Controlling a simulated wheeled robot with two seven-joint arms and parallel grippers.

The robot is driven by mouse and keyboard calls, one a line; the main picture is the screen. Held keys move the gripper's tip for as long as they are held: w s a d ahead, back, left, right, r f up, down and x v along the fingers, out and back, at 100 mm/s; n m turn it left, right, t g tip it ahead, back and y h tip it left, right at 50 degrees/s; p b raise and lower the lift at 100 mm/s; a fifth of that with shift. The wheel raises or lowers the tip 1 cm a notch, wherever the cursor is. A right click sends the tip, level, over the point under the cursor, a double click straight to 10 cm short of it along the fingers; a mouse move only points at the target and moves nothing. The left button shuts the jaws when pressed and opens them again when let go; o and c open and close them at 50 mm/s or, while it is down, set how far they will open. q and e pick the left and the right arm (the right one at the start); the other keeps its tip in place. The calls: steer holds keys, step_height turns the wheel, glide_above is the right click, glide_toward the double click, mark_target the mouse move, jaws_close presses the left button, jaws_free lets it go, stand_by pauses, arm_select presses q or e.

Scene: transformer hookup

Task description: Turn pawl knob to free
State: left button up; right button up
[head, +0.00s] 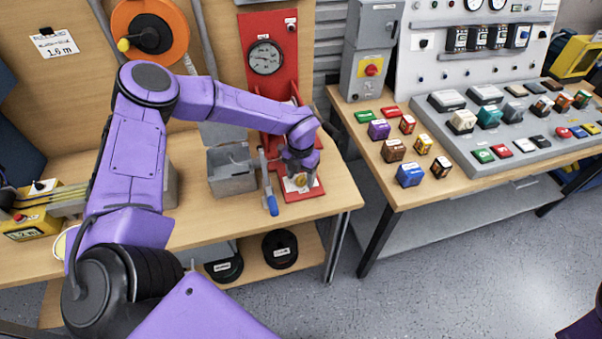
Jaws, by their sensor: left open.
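A red press-like stand with a round gauge (265,57) stands at the back of the left bench. Its red base (312,190) lies near the bench's right front corner. My left gripper (299,178) points down over this base and is open. A small gold-coloured round part (301,180) shows right at the fingertips; I cannot tell whether the fingers touch it. A lever with a blue handle (271,204) hangs just left of the base. I cannot make out for certain which part is the pawl knob; the gripper and wrist hide some of the stand. My right gripper is out of view.
A grey open bin (231,170) stands close to the left of the stand. An orange reel (150,32) hangs on the back panel. The right bench holds a grey switch box (372,55) and several coloured blocks. A floor gap separates the benches.

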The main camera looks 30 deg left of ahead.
arm_select(q)
steer(key=c, duration=1.1)
steer(key=shift+o, duration=0.2)
